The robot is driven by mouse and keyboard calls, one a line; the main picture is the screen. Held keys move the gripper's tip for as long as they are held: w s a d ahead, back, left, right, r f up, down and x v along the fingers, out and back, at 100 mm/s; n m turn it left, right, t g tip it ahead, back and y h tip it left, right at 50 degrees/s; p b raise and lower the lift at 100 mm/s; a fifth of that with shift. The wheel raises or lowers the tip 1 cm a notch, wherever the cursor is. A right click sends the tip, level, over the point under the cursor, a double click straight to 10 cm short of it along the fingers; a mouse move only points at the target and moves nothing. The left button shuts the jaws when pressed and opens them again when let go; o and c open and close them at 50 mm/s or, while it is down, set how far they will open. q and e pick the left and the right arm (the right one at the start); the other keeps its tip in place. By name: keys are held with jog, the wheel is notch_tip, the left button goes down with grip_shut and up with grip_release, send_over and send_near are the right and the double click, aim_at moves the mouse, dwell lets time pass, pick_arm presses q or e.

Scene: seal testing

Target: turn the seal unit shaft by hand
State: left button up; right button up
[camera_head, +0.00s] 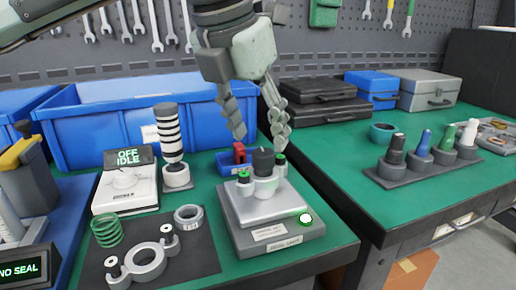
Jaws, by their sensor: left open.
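The seal unit (267,200) stands on a silver and grey base near the front edge of the green bench. Its dark shaft (263,161) sticks up from the middle, with a green-topped fastener on either side. A lit green button (305,218) is on the base's right corner. My left gripper (262,138) comes down from above with its two fingers spread apart, tips near the shaft's height. It appears empty, and the fingers appear to be behind the shaft; exact depth is hard to tell. My right gripper is not in view.
A grey mat (200,262) at left carries a flanged ring part (145,263), a green spring (106,231) and a ring (188,217). A box reading "OFF IDLE" (128,158) and a striped column (168,133) stand behind. Blue bins (100,120) fill the back. A bottle rack (425,170) is right.

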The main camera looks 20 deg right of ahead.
aim_at(263, 152)
pick_arm(q)
jog(key=shift+x, duration=2.75)
jog(key=c, duration=1.2)
